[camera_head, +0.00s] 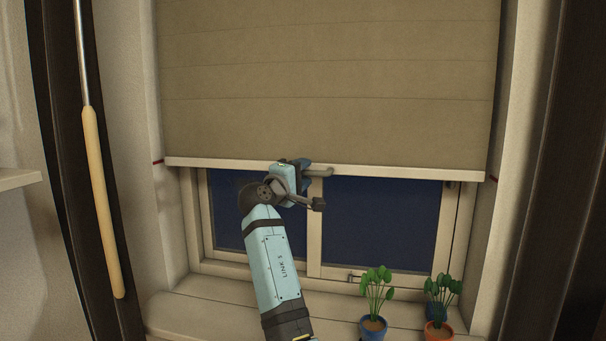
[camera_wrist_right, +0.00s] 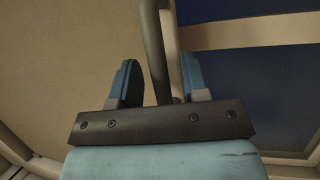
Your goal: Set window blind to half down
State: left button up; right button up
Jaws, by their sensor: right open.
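The beige window blind (camera_head: 330,90) hangs over the upper window. Its pale bottom bar (camera_head: 400,173) lies about level with a small red mark (camera_head: 157,161) on the left of the window recess and another (camera_head: 494,181) on the right. My right gripper (camera_head: 303,166) is at the middle of the bar, beside a short grey handle (camera_head: 321,172). In the right wrist view, the open fingers (camera_wrist_right: 157,62) stand either side of the rod-like handle (camera_wrist_right: 151,35), with gaps visible. Whether they touch it is not clear. My left gripper is out of view.
Dark window panes (camera_head: 380,222) show below the bar. Potted plants stand on the sill (camera_head: 215,308), one in a blue pot (camera_head: 373,328) and one in an orange pot (camera_head: 438,331). A pole with a wooden grip (camera_head: 100,200) hangs at left.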

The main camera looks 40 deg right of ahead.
jog(key=b+v, duration=0.1)
jog(key=v, duration=1.2)
jog(key=shift+a+b, duration=0.25)
jog(key=shift+b, duration=0.15)
